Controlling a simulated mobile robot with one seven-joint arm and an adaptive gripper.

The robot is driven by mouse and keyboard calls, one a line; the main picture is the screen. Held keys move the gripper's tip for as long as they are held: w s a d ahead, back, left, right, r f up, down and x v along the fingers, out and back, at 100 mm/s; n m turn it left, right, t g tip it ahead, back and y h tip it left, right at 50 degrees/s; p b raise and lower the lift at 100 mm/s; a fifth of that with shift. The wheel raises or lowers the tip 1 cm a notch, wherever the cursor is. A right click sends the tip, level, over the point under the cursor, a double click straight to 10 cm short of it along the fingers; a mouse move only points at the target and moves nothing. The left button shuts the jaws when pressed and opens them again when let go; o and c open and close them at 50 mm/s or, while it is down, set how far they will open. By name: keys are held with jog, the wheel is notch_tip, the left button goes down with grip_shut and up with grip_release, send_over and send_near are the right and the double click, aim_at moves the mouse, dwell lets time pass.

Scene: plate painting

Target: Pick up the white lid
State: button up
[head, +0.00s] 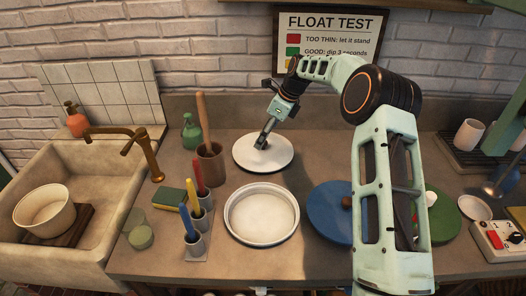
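The white lid (244,159) is a flat round disc lying on the counter at the back, left of centre. My gripper (262,144) reaches down from the upper right, and its fingertips are at the middle of the lid. The fingers cover the lid's centre, so any knob there is hidden. I cannot tell whether the fingers are open or shut, or whether they touch the lid. The lid looks level on the counter.
A white round pan (262,215) stands in front of the lid. A blue lid (327,215) with a brown knob and a green lid (444,218) lie right, partly behind my arm. A brown pot (210,165) with a wooden handle and a green bottle (191,133) stand close left.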

aim_at(263, 148)
jog(key=x, duration=0.5)
jog(key=shift+w+d, duration=0.25)
grip_shut()
dwell(0.5)
